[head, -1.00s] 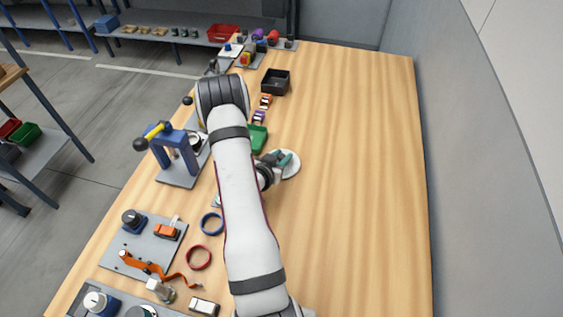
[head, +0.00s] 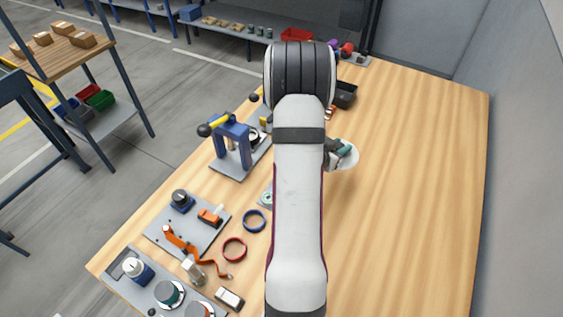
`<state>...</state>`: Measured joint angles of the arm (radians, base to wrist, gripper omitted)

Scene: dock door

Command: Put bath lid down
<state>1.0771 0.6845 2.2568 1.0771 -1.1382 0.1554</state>
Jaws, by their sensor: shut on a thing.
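A round, pale lid (head: 349,159) shows to the right of my arm, over the wooden table. My gripper (head: 341,150) is at the lid's left part and is shut on it. My arm hides part of the gripper. I cannot tell whether the lid touches the table or is held just above it. I cannot pick out the bath itself; my arm covers the middle of the table.
A blue press (head: 232,143) stands left of my arm. Blue (head: 254,221) and red (head: 235,250) rings lie nearer, beside a grey plate (head: 170,239) with fixtures. A black bin (head: 346,95) stands farther back. The right side of the table is clear.

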